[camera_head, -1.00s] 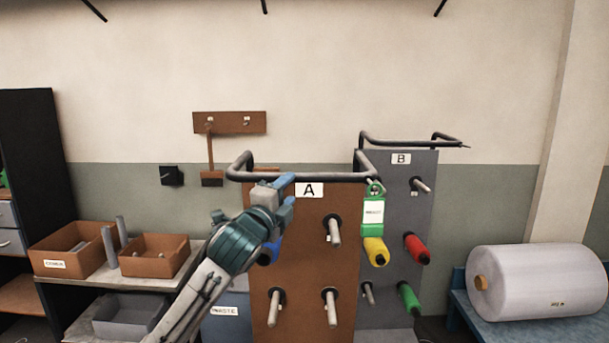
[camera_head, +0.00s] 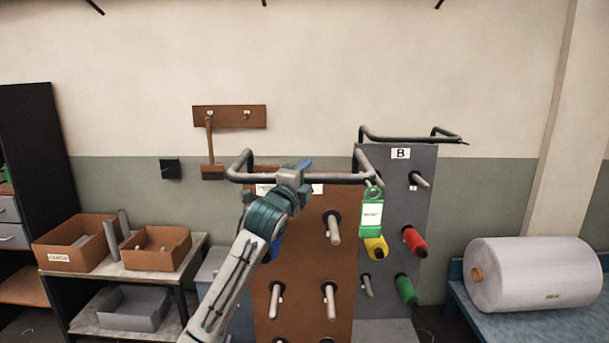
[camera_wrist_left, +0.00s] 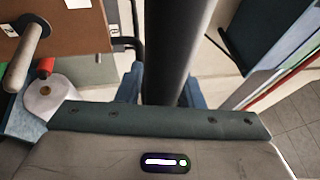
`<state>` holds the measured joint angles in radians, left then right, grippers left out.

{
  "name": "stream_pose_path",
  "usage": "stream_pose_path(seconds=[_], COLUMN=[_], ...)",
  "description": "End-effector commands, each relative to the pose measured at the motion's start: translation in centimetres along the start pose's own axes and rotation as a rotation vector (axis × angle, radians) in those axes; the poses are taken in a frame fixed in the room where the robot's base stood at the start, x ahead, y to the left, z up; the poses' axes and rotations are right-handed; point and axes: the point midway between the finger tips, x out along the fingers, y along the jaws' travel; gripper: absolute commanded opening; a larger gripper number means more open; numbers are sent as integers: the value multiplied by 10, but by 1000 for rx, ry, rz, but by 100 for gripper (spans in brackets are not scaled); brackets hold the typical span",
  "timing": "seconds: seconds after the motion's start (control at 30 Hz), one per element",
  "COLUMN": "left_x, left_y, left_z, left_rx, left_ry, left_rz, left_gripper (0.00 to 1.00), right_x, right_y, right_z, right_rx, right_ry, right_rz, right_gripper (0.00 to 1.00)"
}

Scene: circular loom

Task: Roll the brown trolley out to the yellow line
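The brown trolley (camera_head: 290,250) stands in the middle of the head view. It is a brown panel with grey pegs and a grey bar handle (camera_head: 345,179) along its top. My left gripper (camera_head: 303,168) is at this handle, left of its middle, and covers much of the trolley's label. In the left wrist view the dark handle bar (camera_wrist_left: 178,45) runs between the two blue fingers (camera_wrist_left: 162,92), which lie close against its sides; the gripper looks shut on it. The fingertips are partly hidden. My right gripper is not in view. No yellow line shows.
The grey trolley B (camera_head: 397,185) stands close on the right, with red, green and yellow spools; a green tag (camera_head: 372,215) hangs near its left edge. A shelf with brown bins (camera_head: 157,260) is at the left. A blue bench with a white roll (camera_head: 535,273) is at the right.

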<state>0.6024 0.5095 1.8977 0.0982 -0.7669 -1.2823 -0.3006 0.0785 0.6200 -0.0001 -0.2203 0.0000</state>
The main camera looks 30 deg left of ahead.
Motion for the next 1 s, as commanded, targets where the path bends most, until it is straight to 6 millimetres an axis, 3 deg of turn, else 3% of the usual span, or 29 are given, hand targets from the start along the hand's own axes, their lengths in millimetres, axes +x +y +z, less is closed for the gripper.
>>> stream_pose_path(seconds=[0.03,0.17,1.0], left_x=[0,0,0], left_y=[0,0,2], left_z=[0,0,0], left_rx=[0,0,0], left_ry=[0,0,0], left_rz=[0,1,4], left_gripper=[23,0,0], right_x=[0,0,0], right_y=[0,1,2], right_z=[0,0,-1], right_rx=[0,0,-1], right_ry=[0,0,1], right_rz=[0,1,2], right_gripper=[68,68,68])
